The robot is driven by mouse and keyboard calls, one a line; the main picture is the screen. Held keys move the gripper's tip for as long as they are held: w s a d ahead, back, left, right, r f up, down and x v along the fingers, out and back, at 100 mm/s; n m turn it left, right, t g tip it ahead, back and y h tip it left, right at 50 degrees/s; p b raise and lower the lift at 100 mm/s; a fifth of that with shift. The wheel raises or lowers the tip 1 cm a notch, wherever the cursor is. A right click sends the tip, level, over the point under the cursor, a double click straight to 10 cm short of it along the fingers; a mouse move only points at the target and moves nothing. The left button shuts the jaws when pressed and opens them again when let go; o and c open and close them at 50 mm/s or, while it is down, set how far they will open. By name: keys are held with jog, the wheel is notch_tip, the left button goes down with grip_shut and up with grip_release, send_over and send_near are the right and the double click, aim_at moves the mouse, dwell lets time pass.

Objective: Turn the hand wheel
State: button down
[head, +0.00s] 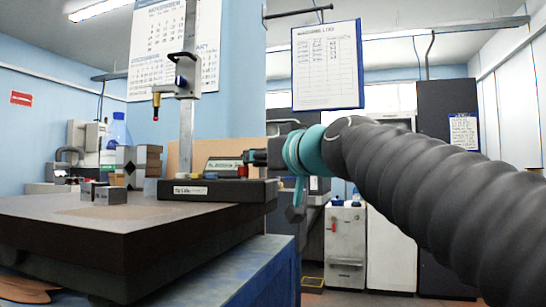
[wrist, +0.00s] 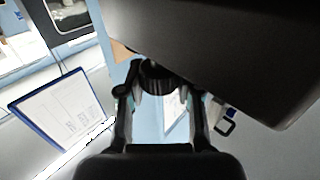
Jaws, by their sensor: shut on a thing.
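The hand wheel (wrist: 157,76) is a dark, ribbed round knob in the wrist view, under the edge of a large dark body. My gripper (wrist: 157,92) has one finger on each side of it and is shut on it. In the head view my gripper (head: 256,158) reaches from the right to the right end of a black base (head: 217,192) that carries a metal column (head: 187,120). The wheel is mostly hidden by my gripper there, and its turned angle cannot be told.
The base stands on a dark surface plate (head: 120,226) over a blue bench (head: 260,270). Small metal blocks (head: 110,195) lie left of the base. A clipboard (head: 327,66) hangs above my arm. Open floor shows to the right of the bench.

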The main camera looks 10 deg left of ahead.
jog(key=c, duration=0.7)
grip_release()
jog(key=shift+c, duration=0.2)
jog(key=v, duration=1.2)
